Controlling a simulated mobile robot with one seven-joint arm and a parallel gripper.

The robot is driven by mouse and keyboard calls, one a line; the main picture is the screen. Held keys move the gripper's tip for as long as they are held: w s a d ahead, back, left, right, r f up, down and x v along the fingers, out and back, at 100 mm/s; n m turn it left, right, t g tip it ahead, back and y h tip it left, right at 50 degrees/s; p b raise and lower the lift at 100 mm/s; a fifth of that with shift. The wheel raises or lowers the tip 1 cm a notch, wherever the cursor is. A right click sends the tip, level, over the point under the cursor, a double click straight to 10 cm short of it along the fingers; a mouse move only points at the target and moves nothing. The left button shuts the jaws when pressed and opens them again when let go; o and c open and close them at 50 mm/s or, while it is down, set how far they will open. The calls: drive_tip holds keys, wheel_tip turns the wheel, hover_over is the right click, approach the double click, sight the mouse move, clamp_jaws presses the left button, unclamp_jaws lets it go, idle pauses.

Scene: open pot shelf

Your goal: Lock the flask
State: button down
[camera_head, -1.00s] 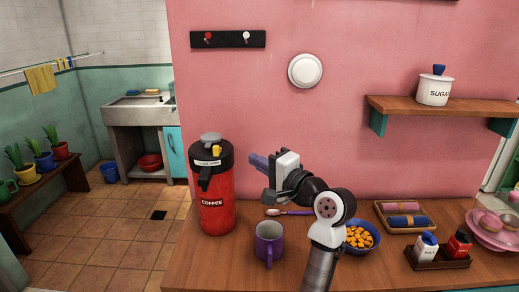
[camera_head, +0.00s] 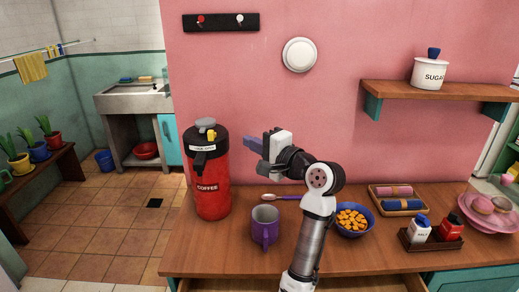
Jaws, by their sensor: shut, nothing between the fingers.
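The flask (camera_head: 211,179) is a red coffee flask with a black top, standing upright at the left end of the wooden counter. Its lid carries a grey knob (camera_head: 205,124), a small yellow part (camera_head: 211,135) and a white label (camera_head: 203,148). A black spout juts out at the front. My gripper (camera_head: 252,145) is to the right of the flask's top, at about lid height, with its bluish fingers pointing left. The fingers are shut and empty. A gap shows between them and the lid. The label's wording is too small to read surely.
A purple mug (camera_head: 265,226) stands right of the flask, near my arm. A spoon (camera_head: 280,197) lies behind it. A blue bowl of orange food (camera_head: 354,219), rolled cloths on a tray (camera_head: 397,198) and a shaker stand (camera_head: 430,240) are to the right. The pink wall backs the counter.

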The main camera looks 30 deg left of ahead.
sight(210, 136)
drive_tip(key=s+a+b, duration=0.1)
drive_tip(key=a, duration=0.7)
drive_tip(key=s+a, duration=0.1)
drive_tip(key=a, duration=0.1)
drive_tip(key=shift+s+a+p, duration=0.3)
drive_tip(key=shift+s+a, duration=0.05)
drive_tip(key=shift+a, duration=0.05)
drive_tip(key=shift+w+d, duration=0.1)
